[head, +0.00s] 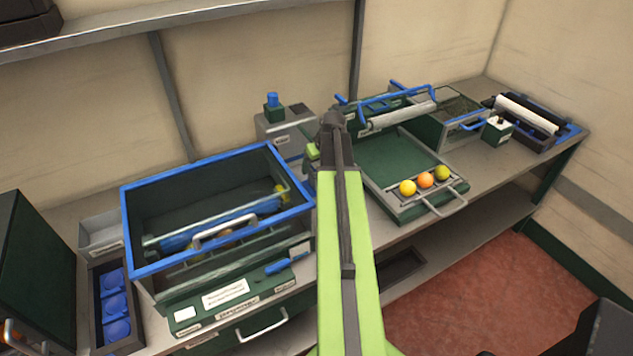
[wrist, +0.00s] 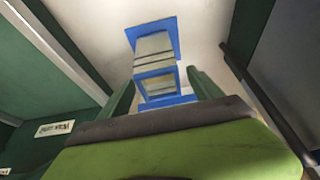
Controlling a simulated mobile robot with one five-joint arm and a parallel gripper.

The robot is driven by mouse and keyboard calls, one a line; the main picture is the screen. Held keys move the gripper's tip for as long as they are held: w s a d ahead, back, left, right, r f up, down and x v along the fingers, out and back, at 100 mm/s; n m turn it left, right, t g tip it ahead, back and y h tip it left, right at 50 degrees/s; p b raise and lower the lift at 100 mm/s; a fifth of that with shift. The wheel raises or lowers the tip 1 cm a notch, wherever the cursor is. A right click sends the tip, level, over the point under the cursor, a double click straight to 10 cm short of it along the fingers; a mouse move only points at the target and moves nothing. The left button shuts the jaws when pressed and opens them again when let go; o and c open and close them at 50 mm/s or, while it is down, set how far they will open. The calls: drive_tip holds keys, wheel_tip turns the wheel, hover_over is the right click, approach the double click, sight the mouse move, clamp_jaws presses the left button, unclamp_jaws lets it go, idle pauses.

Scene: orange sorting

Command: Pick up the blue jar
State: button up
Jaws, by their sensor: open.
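A squarish jar (wrist: 155,48) with blue ends and a pale, see-through, banded body shows in the wrist view. It appears just ahead of and between the two dark green fingers of my gripper (wrist: 161,78). The fingers are open, one to each side of it; I cannot tell whether either touches it. In the head view my green arm (head: 343,260) reaches to the bench and hides most of my gripper and the place in front of it. I cannot make out this jar clearly there.
A blue-rimmed crate (head: 130,205) stands left of my arm. A green tray (head: 385,160) with yellow and orange balls lies to the right. A grey box (head: 285,128) bearing a small blue-topped container (head: 272,105) stands behind. A shelf (head: 150,30) runs above.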

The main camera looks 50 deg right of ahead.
drive_tip(key=shift+r, duration=0.1)
clamp_jaws()
idle(0.3)
drive_tip(key=shift+r, duration=0.1)
